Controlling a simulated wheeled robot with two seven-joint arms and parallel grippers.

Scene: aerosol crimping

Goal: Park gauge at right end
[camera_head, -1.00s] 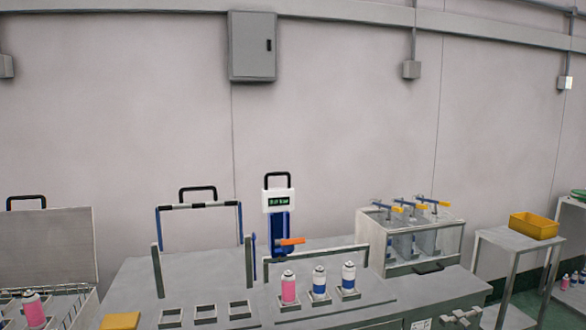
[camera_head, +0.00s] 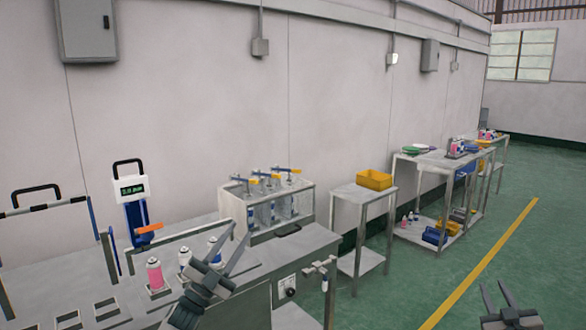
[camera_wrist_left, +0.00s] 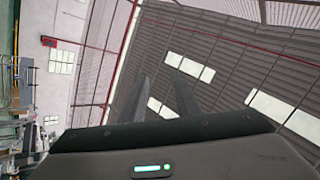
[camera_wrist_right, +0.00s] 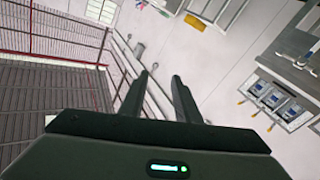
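A gauge with a dark digital display (camera_head: 133,190), a white head, a black top handle, a blue body and an orange lever stands upright on the grey workbench at the left of the head view. Its small readout is too blurred to read surely. My left gripper (camera_head: 226,247) is raised in front of the bench, right of the gauge, open and empty; its fingers also show apart in the left wrist view (camera_wrist_left: 163,95). My right gripper (camera_head: 498,295) is at the lower right over the floor, open and empty, apart from everything; it also shows in the right wrist view (camera_wrist_right: 160,88).
A pink can (camera_head: 154,274) and blue-and-white cans (camera_head: 185,258) stand in holders, partly behind my left gripper. A clear-sided box (camera_head: 266,207) with clamps stands behind. Empty square holders (camera_head: 106,308) sit at left. A side table (camera_head: 361,193) bears a yellow bin (camera_head: 374,180). Open green floor lies right.

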